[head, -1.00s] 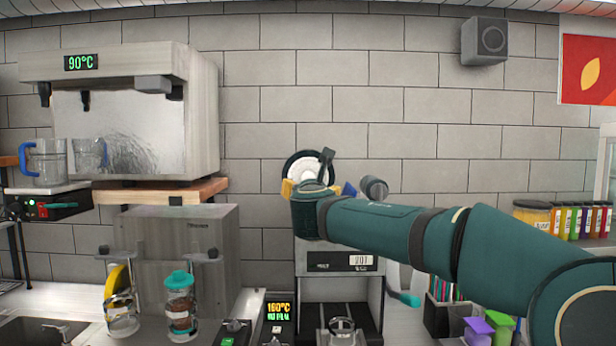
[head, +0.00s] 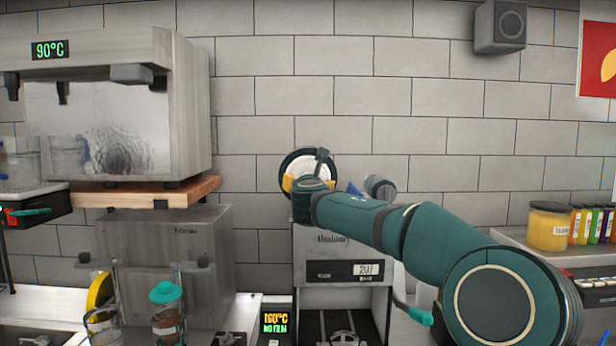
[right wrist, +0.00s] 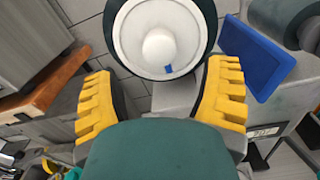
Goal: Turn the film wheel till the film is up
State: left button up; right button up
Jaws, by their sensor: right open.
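The film wheel (head: 302,162) is a white disc with a black rim, at the top of the cup sealer (head: 318,270) in the head view. In the right wrist view the wheel (right wrist: 132,38) shows its pale hub and a small blue mark low on the hub. My right gripper (head: 303,184) is at the wheel's lower front. Its yellow fingers (right wrist: 161,80) are open, one on each side of the wheel's lower part, and hold nothing that I can see. My wrist hides part of the wheel and sealer top. The small display (head: 275,322) reads 160°C and NO FILM. My left gripper is not in view.
A blue plate (right wrist: 255,60) and a grey roller (head: 380,187) sit right of the wheel. A teal-tipped lever (head: 420,315) sticks out at the sealer's right. A boiler (head: 110,100) on a wooden shelf (head: 150,192) stands left.

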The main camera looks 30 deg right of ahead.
jog(key=p+x, duration=0.2)
jog(key=x, duration=0.3)
jog(key=shift+w+d, duration=0.15)
jog(key=shift+w, duration=0.2)
grip_shut()
